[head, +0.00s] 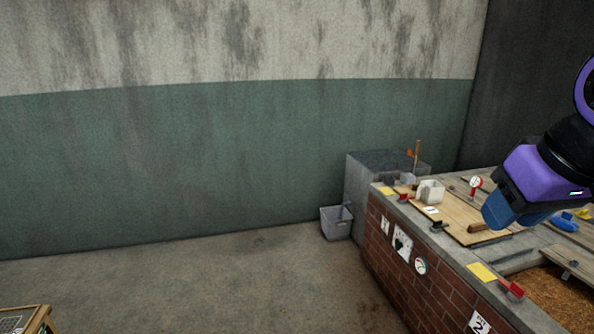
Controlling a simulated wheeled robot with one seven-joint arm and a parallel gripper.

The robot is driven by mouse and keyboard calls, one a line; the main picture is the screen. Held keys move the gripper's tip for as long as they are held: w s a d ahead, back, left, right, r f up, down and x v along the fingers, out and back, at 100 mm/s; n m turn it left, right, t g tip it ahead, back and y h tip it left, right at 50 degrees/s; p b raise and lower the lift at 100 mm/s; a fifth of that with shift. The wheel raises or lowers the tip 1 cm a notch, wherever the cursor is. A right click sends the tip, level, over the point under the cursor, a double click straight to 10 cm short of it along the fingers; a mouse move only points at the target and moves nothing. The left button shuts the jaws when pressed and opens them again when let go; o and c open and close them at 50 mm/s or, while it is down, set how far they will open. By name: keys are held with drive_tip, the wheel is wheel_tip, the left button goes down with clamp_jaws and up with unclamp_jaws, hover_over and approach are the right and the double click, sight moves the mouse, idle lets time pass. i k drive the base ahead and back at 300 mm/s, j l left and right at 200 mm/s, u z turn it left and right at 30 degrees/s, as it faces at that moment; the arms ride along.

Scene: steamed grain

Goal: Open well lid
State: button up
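A flat light-wood lid (460,226) lies on top of the brick counter (400,237) at the right. A small brown wooden piece, perhaps its handle, shows near the front edge of the lid. The lid appears to lie flat over its well. My gripper (496,217), with blue fingers below a purple and black wrist, hangs over the right part of the lid, close to the brown piece. I cannot tell whether it touches anything. The fingers overlap in this view, so their opening is hidden.
In front of the lid, an uncovered well (550,284) shows brown grain. A white container (430,191), a red-and-white dial (475,182) and red-handled clamps stand on the counter. A blue object (564,224) lies at right.

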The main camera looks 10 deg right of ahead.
sight(377, 161)
drive_tip(key=i, duration=3.55)
drive_tip(key=i+z, duration=0.25)
drive_tip(key=i+j+z, duration=0.2)
drive_tip(key=i, duration=0.25)
